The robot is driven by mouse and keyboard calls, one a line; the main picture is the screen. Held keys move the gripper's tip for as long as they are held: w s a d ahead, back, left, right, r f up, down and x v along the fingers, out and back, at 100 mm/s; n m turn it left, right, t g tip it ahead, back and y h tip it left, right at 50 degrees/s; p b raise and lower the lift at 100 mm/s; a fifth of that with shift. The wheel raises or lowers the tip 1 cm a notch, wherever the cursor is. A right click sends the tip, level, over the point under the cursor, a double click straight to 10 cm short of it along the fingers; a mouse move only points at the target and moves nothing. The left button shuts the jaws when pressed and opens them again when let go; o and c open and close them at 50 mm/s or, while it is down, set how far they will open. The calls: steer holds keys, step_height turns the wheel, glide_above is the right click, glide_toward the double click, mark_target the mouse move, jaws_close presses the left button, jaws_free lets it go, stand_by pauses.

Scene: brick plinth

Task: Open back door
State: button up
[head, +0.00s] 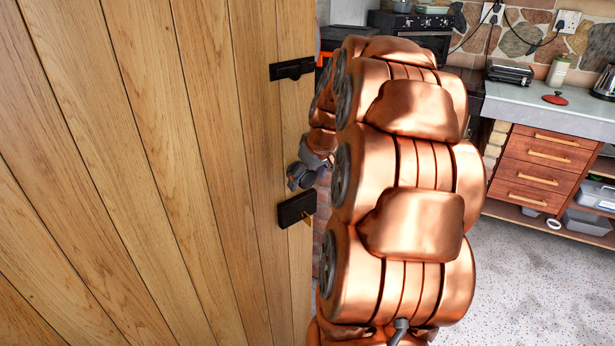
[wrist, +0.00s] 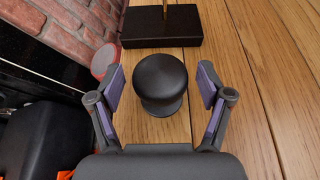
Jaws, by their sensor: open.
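The back door (head: 160,130) is made of light wooden planks and fills the left of the head view; its planks also show in the wrist view (wrist: 264,70). A round black knob (wrist: 160,82) stands out from the door in the wrist view. My gripper (wrist: 161,75) is open, with one purple-padded finger on each side of the knob and gaps visible between pads and knob. In the head view my copper arm partly hides the gripper beside the door's edge. I cannot tell whether the door is ajar.
A black latch (head: 292,69) sits high on the door and a black lock box (head: 297,210) lower down; the box also shows in the wrist view (wrist: 160,28). A brick wall (wrist: 62,32) and a dark object (wrist: 40,140) are at left. A worktop with drawers (head: 545,165) stands right, above speckled floor.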

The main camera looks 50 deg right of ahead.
jaws_close()
stand_by(0.6)
